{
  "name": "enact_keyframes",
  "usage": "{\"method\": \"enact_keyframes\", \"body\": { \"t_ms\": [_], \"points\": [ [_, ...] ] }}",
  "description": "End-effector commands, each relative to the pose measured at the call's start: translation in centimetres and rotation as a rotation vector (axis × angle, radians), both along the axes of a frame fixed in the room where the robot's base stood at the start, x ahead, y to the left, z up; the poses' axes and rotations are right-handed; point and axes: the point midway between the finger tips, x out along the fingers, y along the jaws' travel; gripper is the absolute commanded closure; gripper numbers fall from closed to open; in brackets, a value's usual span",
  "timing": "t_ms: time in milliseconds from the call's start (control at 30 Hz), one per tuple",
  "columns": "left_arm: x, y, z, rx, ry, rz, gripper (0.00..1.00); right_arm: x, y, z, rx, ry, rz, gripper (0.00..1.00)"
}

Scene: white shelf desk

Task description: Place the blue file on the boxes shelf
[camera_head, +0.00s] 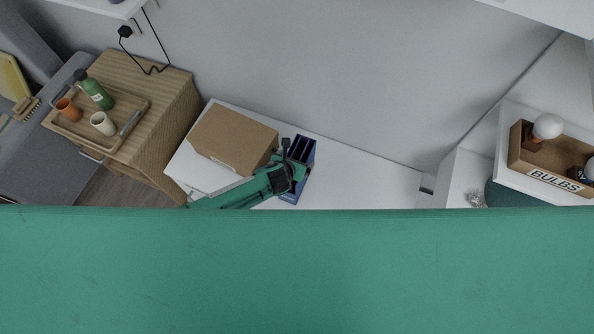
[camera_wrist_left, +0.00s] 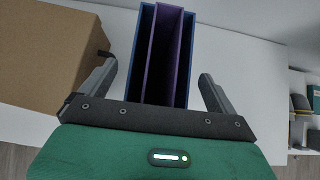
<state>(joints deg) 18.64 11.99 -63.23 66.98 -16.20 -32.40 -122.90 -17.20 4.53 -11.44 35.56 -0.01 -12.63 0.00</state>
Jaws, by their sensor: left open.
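The blue file (camera_head: 303,153) stands on the white desk, right of a cardboard box (camera_head: 232,140). In the left wrist view the blue file (camera_wrist_left: 186,75) shows blue outer walls with a purple part inside, and it lies between my open fingers. My left gripper (camera_head: 291,157) is at the near left side of the file. In the left wrist view its fingers (camera_wrist_left: 158,85) are apart, one on each side of the file, with gaps visible. Whether they touch it lower down is hidden. My right gripper is not in view.
The white desk (camera_head: 360,182) is clear right of the file. A wooden cabinet (camera_head: 165,95) with a tray (camera_head: 140,110) of bottle and cups stands left. A box marked BULBS (camera_head: 555,182) sits on a white unit at right. A green surface hides the lower half.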

Motion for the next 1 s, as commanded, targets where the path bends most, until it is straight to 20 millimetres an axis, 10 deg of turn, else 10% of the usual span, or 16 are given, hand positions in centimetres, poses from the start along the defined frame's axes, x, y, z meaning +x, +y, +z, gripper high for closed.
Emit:
{"method": "enact_keyframes", "body": {
  "t_ms": [167,567,1000],
  "points": [
    [0.0,0.0,0.0,0.000,0.000,0.000,0.10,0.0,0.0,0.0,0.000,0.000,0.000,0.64],
    [0.0,0.0,0.1,-0.001,-0.002,-0.001,0.81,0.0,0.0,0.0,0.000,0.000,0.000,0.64],
    [0.1,0.0,1.8,-0.002,-0.003,-0.001,0.82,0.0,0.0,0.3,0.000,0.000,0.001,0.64]
  ]
}}
